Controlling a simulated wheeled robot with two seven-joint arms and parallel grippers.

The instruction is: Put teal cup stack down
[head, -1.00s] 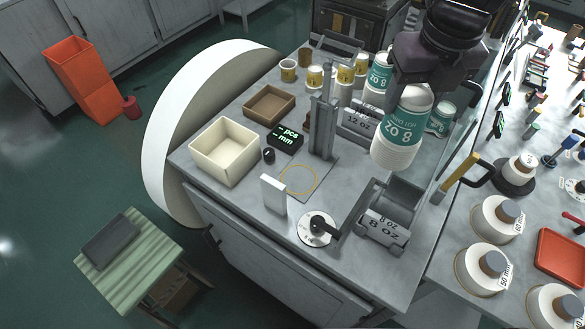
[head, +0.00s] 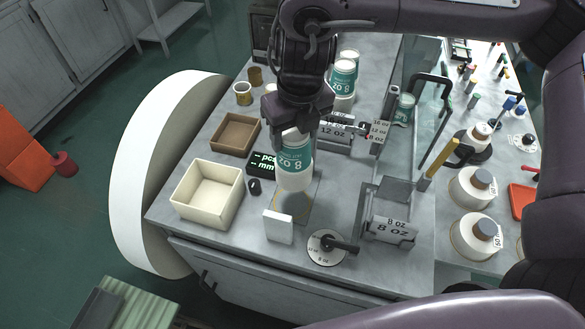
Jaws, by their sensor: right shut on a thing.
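The teal cup stack (head: 295,158), white with a teal "8 OZ" band, is upright in my right gripper (head: 297,130). The gripper is shut on its upper part from above and hides its top. The stack is over the grey plate with the yellow ring (head: 291,206), and a dark shadow lies on the ring below it. It seems to be a little above the plate; contact cannot be told for certain. My left gripper is not in view.
A white block (head: 278,227) stands just in front of the ring. A small display (head: 262,163), a cream bin (head: 207,194) and a brown tray (head: 235,134) are to the left. An 8 oz cradle (head: 391,226) and dial (head: 327,247) are to the right and front.

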